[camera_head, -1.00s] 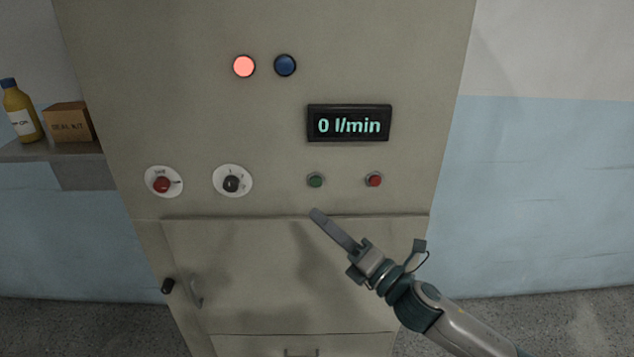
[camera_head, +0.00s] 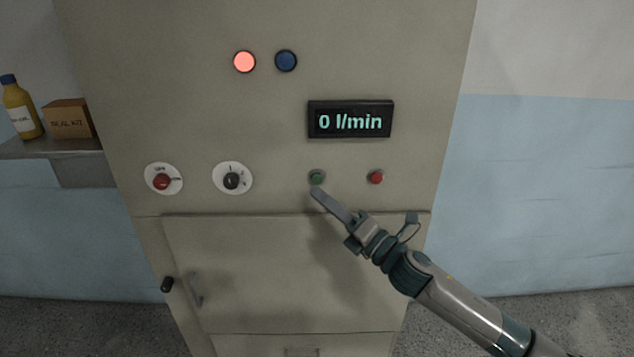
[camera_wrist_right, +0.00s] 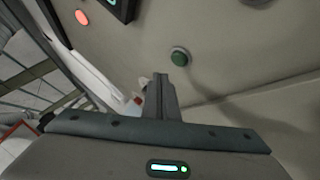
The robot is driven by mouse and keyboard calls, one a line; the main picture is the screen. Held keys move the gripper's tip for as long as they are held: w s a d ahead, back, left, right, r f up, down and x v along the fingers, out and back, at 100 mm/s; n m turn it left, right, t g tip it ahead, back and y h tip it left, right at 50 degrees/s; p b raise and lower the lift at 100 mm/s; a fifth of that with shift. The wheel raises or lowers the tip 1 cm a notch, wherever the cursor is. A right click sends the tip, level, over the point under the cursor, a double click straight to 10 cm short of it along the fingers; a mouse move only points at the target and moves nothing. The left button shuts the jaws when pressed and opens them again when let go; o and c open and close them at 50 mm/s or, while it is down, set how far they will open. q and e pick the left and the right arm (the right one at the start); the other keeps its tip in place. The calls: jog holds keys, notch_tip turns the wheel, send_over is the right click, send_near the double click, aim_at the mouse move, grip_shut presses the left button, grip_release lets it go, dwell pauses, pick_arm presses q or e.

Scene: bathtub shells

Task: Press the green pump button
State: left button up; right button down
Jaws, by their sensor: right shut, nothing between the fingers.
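The green pump button (camera_head: 317,177) is a small round button on the front of the grey cabinet (camera_head: 200,110). It also shows in the right wrist view (camera_wrist_right: 179,57), ahead of the fingers and slightly right of them. My right gripper (camera_head: 316,193) is shut and empty, its fingertips just below the green button in the head view. In the right wrist view the shut fingers (camera_wrist_right: 161,82) end short of the button, with a visible gap in the picture. I cannot tell the exact distance to the panel. My left gripper is not in view.
A red button (camera_head: 376,177) sits right of the green one. The display (camera_head: 350,120) above reads 0 l/min. Two rotary knobs (camera_head: 162,181) (camera_head: 231,180) are at left. A lit red lamp (camera_head: 244,62) and a blue lamp (camera_head: 286,61) are above. A shelf (camera_head: 60,150) holds a bottle and box.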

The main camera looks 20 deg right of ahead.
jog(key=shift+w+d, duration=0.25)
jog(key=shift+w, duration=0.7)
jog(key=shift+w+d, duration=0.25)
jog(key=shift+w, duration=0.55)
dwell(2.2)
jog(key=shift+s+r, duration=0.1)
dwell(0.4)
jog(key=shift+s+a, duration=0.25)
jog(key=shift+s, duration=0.45)
jog(key=shift+s+a+p, duration=0.2)
jog(key=shift+s+a, duration=0.05)
jog(key=shift+s, duration=0.55)
jog(key=shift+s+a+p, duration=0.2)
jog(key=shift+s, duration=0.6)
jog(key=shift+s+a+p, duration=0.2)
jog(key=shift+s+a, duration=0.05)
jog(key=shift+s, duration=0.55)
